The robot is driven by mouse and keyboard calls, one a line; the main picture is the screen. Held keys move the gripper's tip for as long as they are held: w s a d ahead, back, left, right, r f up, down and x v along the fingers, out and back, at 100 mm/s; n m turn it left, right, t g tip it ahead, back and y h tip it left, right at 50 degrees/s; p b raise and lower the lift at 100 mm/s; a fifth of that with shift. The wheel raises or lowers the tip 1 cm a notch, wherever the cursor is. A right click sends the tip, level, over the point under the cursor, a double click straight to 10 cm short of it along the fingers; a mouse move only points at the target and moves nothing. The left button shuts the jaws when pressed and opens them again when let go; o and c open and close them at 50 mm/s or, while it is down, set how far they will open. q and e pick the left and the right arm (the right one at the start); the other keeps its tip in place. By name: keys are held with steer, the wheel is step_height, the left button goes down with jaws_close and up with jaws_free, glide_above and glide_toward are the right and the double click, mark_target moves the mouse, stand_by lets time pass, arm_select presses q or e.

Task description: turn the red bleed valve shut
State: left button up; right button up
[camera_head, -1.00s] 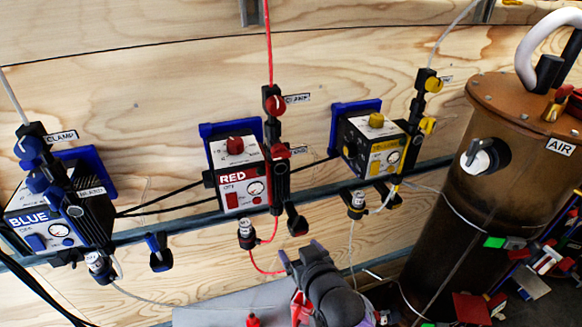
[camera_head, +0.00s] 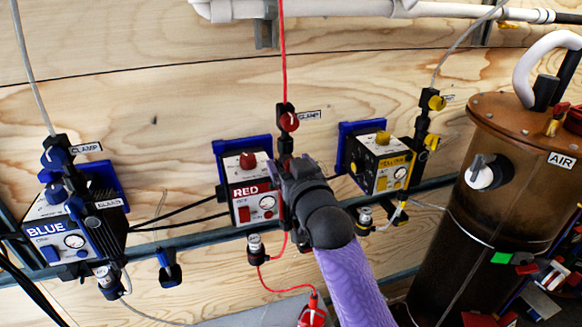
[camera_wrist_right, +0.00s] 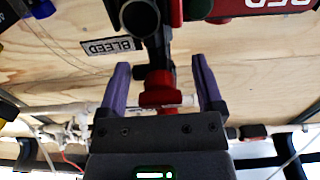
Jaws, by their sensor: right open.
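The red bleed valve (camera_wrist_right: 160,92) shows in the right wrist view as a red knob between the two purple fingers of my right gripper (camera_wrist_right: 160,64). The fingers stand apart, with a gap on each side of the knob. A BLEED label (camera_wrist_right: 110,46) appears upside down beside it. In the head view my right gripper (camera_head: 290,170) is up against the right side of the red unit (camera_head: 247,190) and hides the bleed valve. My left gripper is not in view.
The red clamp valve (camera_head: 289,121) sits just above my right gripper. The yellow unit (camera_head: 378,165) is close on the right, and the blue unit (camera_head: 75,235) is farther left. A brown AIR tank (camera_head: 505,180) stands at the right. A rail and hoses run below the units.

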steer(key=shift+c, duration=1.9)
jaws_close()
steer(key=shift+r+m+p, duration=0.2)
steer(key=shift+m+p, duration=0.4)
steer(key=shift+p, duration=0.15)
steer(key=shift+f, duration=0.15)
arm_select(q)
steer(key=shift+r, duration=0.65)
arm_select(e)
steer(key=shift+o, duration=1.9)
jaws_free()
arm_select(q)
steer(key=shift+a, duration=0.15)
